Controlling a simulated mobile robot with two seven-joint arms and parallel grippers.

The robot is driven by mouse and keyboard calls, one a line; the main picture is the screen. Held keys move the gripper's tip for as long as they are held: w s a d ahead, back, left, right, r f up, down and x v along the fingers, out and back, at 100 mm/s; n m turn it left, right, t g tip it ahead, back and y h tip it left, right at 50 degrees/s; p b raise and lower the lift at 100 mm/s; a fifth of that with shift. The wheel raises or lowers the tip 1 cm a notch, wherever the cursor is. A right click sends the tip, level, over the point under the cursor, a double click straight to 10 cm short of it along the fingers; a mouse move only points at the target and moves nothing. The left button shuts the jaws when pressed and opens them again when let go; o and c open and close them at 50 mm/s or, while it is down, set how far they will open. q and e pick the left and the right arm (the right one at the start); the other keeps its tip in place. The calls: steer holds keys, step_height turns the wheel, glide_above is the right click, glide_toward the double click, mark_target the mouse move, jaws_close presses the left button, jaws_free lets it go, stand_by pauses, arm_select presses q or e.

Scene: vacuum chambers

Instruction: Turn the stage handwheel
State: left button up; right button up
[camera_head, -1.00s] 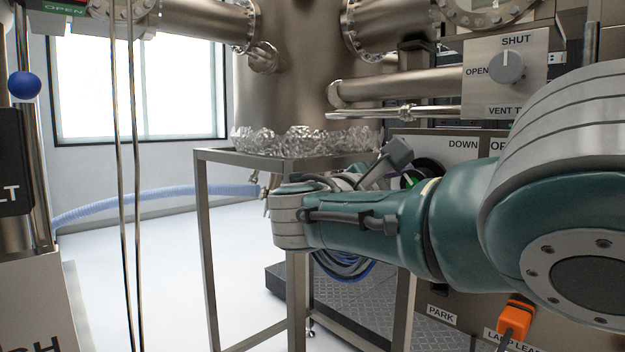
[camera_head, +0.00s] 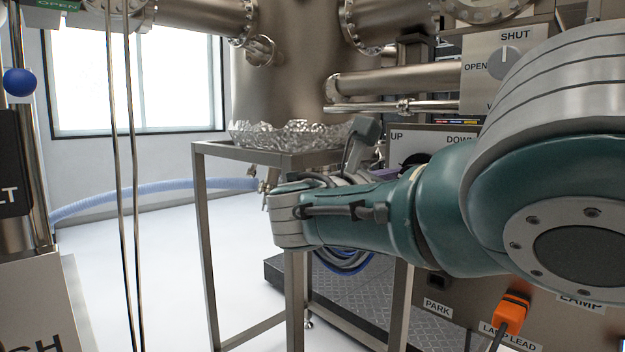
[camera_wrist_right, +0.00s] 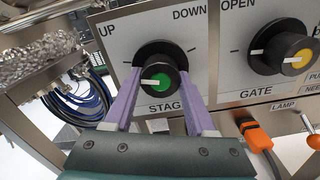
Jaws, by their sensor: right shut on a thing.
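The stage handwheel (camera_wrist_right: 158,60) is a black round knob with a green centre, on a white panel marked UP, DOWN and "STAG". Its white pointer mark points left in the right wrist view. My right gripper (camera_wrist_right: 160,84) has purple fingers on the left and right sides of the knob, shut on it. In the head view my teal right arm hides most of the handwheel; part of its black rim (camera_head: 416,159) shows beside the panel's UP and DOWN lettering. My left gripper is not in view.
A gate knob (camera_wrist_right: 282,50) with a yellow centre is close on the right. Below it are an orange plug (camera_wrist_right: 255,135) and a lamp lever (camera_wrist_right: 309,122). A metal frame (camera_head: 201,230) and foil-wrapped chamber base (camera_head: 290,134) stand left of my arm. Open floor lies further left.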

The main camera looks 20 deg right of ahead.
steer(key=shift+r, duration=0.1)
jaws_close()
steer(key=o, duration=1.4)
jaws_free()
steer(key=shift+c, duration=0.2)
steer(key=shift+a, duration=0.1)
steer(key=p+v, duration=0.2)
steer(key=v, duration=0.7)
steer(key=shift+s+a, duration=0.2)
steer(key=shift+a, duration=0.15)
